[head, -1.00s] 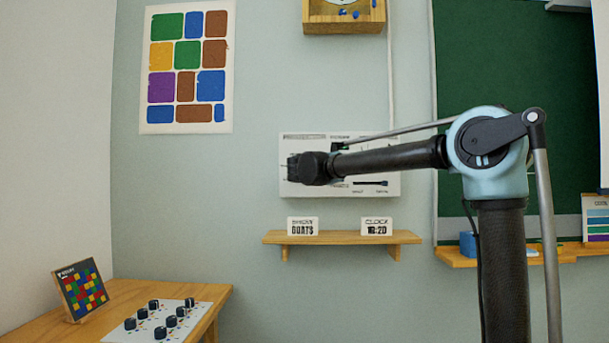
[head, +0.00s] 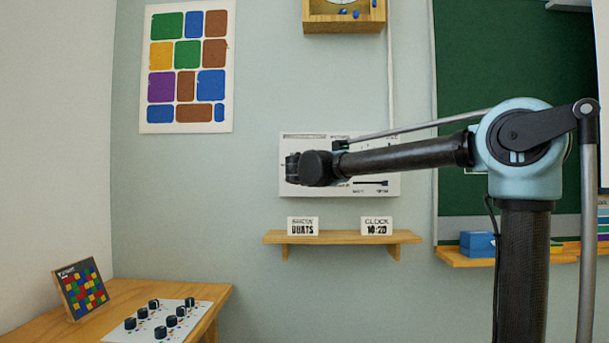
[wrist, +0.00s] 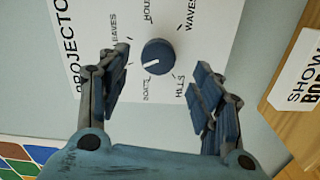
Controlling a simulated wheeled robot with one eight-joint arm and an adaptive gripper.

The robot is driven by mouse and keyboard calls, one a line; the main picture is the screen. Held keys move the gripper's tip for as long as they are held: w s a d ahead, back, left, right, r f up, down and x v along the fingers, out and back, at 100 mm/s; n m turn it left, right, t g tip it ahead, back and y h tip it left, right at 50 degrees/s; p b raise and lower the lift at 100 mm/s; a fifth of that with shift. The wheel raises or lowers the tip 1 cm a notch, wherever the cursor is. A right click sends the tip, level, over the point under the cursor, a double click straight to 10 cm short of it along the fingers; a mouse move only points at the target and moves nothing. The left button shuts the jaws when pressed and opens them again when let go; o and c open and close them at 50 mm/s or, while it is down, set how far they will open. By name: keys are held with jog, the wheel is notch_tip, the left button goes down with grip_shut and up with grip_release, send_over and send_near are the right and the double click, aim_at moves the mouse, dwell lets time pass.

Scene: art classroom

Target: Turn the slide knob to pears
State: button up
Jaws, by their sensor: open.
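The projector panel (head: 392,172) is a white board on the wall, partly hidden behind my arm in the head view; it also shows in the wrist view (wrist: 92,18). Its round dark blue knob (wrist: 158,56) is in the wrist view's upper middle. The knob's white mark points left and slightly down in the picture. Readable labels around it are LEAVES, BOATS, HILLS, WAVES and HOUSE, partly cut off; I see no pears label. My gripper (wrist: 161,63) is open, its fingers apart on either side of the knob in the picture. Whether they touch it is unclear.
A wooden shelf (head: 340,239) below the panel holds a sign reading SHOW BOATS (head: 303,226) and one reading CLOCK 10:20 (head: 377,226). A table with a board of black knobs (head: 150,322) stands lower left. A wooden box (head: 345,28) hangs above.

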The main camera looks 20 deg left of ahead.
jog(key=v, duration=0.5)
jog(key=shift+s+d, duration=0.1)
jog(key=shift+s, duration=0.3)
